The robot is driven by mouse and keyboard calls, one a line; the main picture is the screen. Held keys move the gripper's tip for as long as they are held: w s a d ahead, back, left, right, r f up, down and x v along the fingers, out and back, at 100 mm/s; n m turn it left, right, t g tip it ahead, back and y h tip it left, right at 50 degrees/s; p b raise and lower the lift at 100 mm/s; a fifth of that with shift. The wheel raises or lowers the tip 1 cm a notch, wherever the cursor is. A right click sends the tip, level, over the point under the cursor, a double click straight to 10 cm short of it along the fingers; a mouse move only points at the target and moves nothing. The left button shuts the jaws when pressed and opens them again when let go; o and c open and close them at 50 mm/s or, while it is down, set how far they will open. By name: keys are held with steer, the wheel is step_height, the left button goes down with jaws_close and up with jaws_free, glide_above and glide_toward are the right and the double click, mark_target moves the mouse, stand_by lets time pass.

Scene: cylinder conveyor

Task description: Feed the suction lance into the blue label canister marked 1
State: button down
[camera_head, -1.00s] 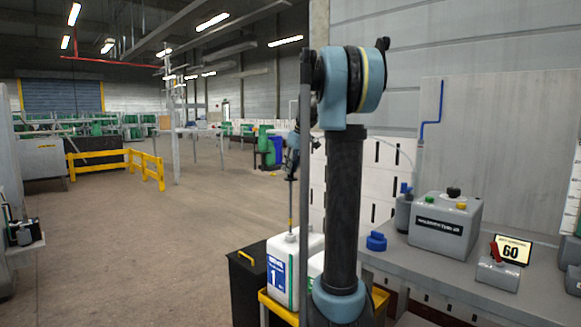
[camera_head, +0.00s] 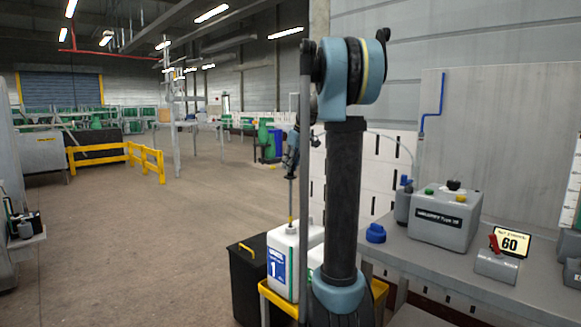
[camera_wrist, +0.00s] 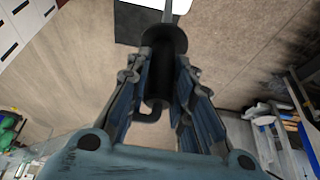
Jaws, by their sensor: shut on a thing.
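The white canister (camera_head: 282,268) has a blue label with a 1. It stands upright in a yellow-edged tray (camera_head: 277,301), left of my arm column. My gripper (camera_head: 291,158) is above it, shut on the suction lance (camera_head: 291,195). The lance hangs nearly upright, its thin rod reaching down to the canister's top with a yellow band near the opening. Whether the tip is inside cannot be told. In the wrist view the lance's dark handle (camera_wrist: 160,82) and round flange lie between my gripper's fingers (camera_wrist: 160,95); the rod runs off the top edge.
A black bin (camera_head: 247,275) stands left of the canister. A second canister is mostly hidden behind my arm. The floor at left is open.

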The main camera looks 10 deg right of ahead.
steer(key=shift+f, duration=0.1)
stand_by(0.3)
glide_above(291, 212)
steer(key=shift+w+f, duration=0.15)
steer(key=shift+f, duration=1.3)
steer(key=shift+w+f, duration=0.15)
steer(key=shift+f, duration=1.3)
steer(key=shift+f, duration=3)
steer(key=shift+f, duration=0.1)
steer(key=shift+f, duration=2.9)
steer(key=shift+f, duration=0.25)
steer(key=shift+f, duration=1.65)
